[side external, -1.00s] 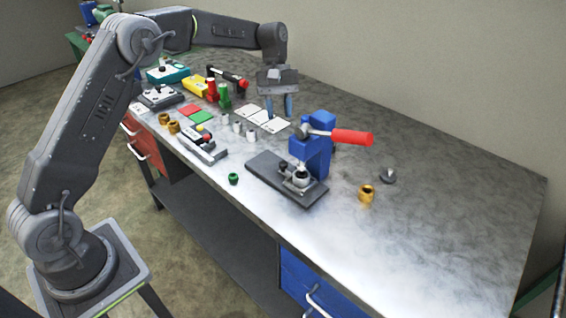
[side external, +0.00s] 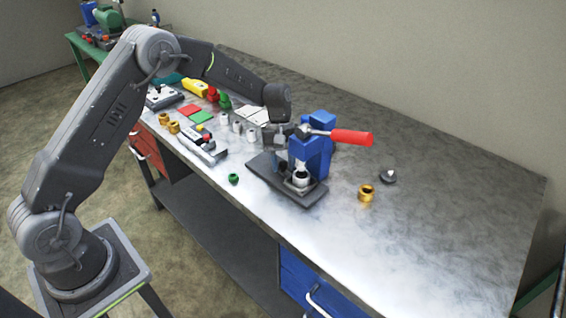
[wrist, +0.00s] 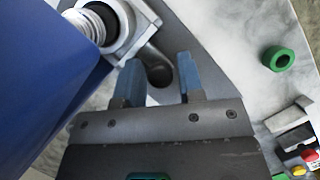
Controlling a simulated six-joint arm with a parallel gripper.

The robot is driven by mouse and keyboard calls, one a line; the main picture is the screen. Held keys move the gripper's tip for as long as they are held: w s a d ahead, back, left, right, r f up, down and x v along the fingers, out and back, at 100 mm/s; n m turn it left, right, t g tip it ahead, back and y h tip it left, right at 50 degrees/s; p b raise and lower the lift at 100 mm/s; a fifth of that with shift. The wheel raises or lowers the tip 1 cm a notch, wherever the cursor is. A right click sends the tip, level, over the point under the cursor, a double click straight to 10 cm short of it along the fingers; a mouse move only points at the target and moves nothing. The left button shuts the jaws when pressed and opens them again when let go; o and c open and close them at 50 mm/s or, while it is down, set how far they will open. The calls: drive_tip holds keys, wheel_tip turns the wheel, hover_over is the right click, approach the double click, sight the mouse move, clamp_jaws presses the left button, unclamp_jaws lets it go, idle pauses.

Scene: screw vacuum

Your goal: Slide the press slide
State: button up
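The press (side external: 312,150) has a blue body, a red-handled lever (side external: 350,137) and a dark base plate (side external: 308,197). Its slide (wrist: 150,28) is a grey metal piece with a round cup and an arm ending in a dark round knob (wrist: 159,76). My gripper (wrist: 160,82) has two blue fingers. They are open, one on each side of the knob, with a gap showing beside it. In the side view my gripper (side external: 276,150) is low over the left part of the base plate, left of the blue body. The knob is hidden there.
A green ring (side external: 233,179) lies in front of the base plate. A brass ring (side external: 366,193) and a grey cone-like part (side external: 388,176) lie to the right. Small white cylinders (side external: 238,127) and a tool with coloured buttons (side external: 204,146) are to the left. The right of the table is clear.

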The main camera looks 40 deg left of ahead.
drive_tip(key=shift+f, duration=0.1)
drive_tip(key=shift+c, duration=0.4)
clamp_jaws()
drive_tip(key=a, duration=1.1)
drive_tip(key=shift+a, duration=0.1)
drive_tip(key=shift+o, duration=0.3)
unclamp_jaws()
